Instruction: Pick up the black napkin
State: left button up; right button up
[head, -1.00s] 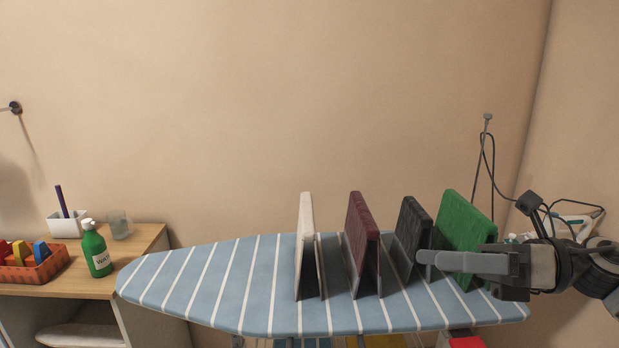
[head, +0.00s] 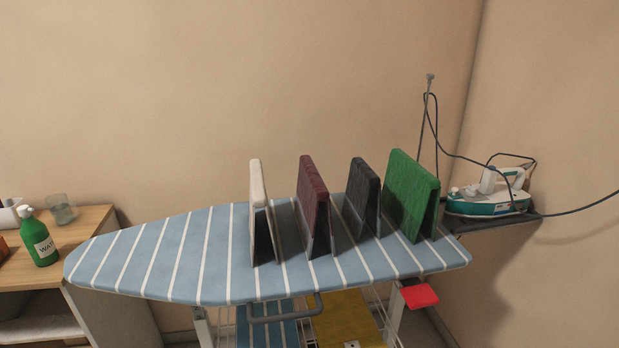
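The black napkin (head: 364,194) stands folded and upright on the blue striped ironing board (head: 180,256), right of the middle. A dark red napkin (head: 314,202) stands to its left and a green napkin (head: 411,190) to its right, each a little apart from it. A white napkin (head: 257,208) stands farthest left. Neither of my grippers shows in the head view now, so their state is hidden.
An iron (head: 488,200) with a cord rests on a shelf beyond the board's right end. A green bottle (head: 40,240) and a glass (head: 61,210) stand on a wooden cabinet at left. The board's left half is clear.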

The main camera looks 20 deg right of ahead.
aim_at(362, 196)
jog(key=u, duration=1.8)
jog(key=k, duration=0.85)
jog(key=z, duration=1.45)
jog(key=i, duration=0.5)
jog(key=u, duration=0.05)
